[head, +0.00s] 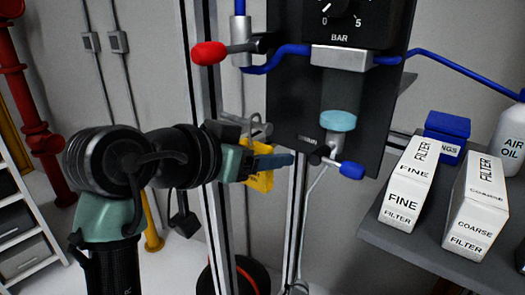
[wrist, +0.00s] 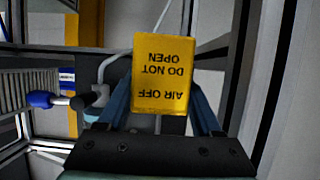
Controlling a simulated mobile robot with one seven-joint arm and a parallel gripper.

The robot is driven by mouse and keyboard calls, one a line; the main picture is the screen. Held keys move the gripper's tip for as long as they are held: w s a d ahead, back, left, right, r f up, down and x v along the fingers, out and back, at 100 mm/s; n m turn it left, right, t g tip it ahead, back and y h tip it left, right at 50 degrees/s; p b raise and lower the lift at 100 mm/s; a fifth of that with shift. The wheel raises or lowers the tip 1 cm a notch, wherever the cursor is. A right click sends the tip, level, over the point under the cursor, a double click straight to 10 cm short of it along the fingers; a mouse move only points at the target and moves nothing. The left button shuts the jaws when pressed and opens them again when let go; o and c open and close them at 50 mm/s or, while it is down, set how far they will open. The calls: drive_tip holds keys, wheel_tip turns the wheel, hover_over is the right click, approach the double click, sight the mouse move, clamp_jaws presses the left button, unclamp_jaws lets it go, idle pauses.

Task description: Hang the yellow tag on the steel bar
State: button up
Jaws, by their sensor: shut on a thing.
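The yellow tag (head: 259,180) hangs from my gripper (head: 272,161) in the head view, partly hidden behind a blue finger. In the wrist view the tag (wrist: 163,75) sits between the two blue fingers, its "AIR OFF DO NOT OPEN" lettering upside down. My gripper is shut on it. A thin grey wire or hook shows beyond the tag's top edge in the wrist view. A grey bar-like piece (head: 262,129) shows just above the gripper in the head view; I cannot tell whether it is the steel bar, or whether the tag touches it.
A black panel (head: 285,100) with a gauge stands close behind. A red-capped lever (head: 209,53) and a blue-tipped valve handle (head: 351,170) stick out near my gripper. A shelf at right holds the fine filter box (head: 408,190), coarse filter box (head: 476,210) and a bottle (head: 511,140).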

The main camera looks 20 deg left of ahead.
drive_tip(key=o, duration=1.4)
drive_tip(key=shift+b+v, duration=2.75)
drive_tip(key=shift+v, duration=3.7)
